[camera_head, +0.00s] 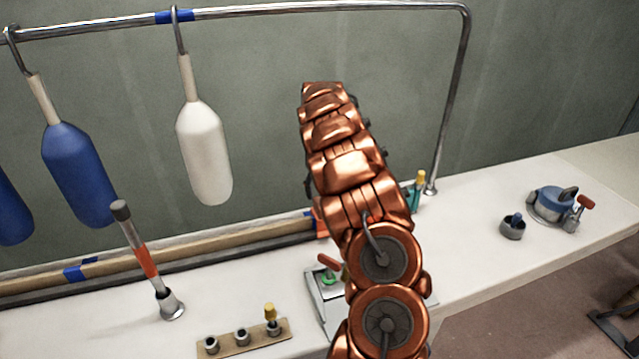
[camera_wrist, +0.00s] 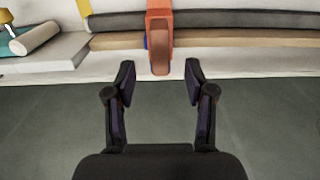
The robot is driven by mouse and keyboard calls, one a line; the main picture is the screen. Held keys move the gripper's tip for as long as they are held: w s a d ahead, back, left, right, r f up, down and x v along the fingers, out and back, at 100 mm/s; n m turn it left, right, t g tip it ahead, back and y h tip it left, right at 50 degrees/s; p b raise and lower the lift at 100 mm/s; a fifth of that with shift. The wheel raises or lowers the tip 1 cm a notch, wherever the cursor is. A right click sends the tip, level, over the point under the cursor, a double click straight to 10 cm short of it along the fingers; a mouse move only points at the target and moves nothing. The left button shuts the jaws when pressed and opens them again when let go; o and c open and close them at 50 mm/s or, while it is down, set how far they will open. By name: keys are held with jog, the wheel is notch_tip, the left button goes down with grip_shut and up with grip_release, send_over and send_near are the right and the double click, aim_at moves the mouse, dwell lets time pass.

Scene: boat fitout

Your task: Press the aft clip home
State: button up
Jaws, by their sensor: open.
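An orange clip (camera_wrist: 159,45) sits across the wooden pole at the top middle of the wrist view, its tongue hanging toward me. In the head view only an orange edge of it (camera_head: 321,224) shows beside my arm. Whether it is fully seated is not clear. The long pole (camera_head: 200,253) lies along the back of the white bench and also shows in the wrist view (camera_wrist: 230,39). My gripper (camera_wrist: 159,78) is open and empty, its fingertips apart on either side of the clip's tongue, not visibly touching it. In the head view my arm hides the gripper.
Bottle-shaped fenders, one white (camera_head: 204,150) and others blue (camera_head: 78,170), hang from a metal rail (camera_head: 300,8). A teal fixture with a yellow knob (camera_head: 418,188) stands right of the clip. An upright handle (camera_head: 140,250) stands left. The right bench holds a blue winch (camera_head: 553,200).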

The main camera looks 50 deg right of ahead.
aim_at(320, 207)
jog(key=shift+f+p, duration=0.7)
jog(key=shift+f, duration=2.2)
jog(key=shift+c, duration=0.2)
grip_shut()
jog(key=shift+f+b, duration=0.4)
jog(key=shift+f, duration=0.3)
grip_release()
jog(key=shift+r, duration=0.15)
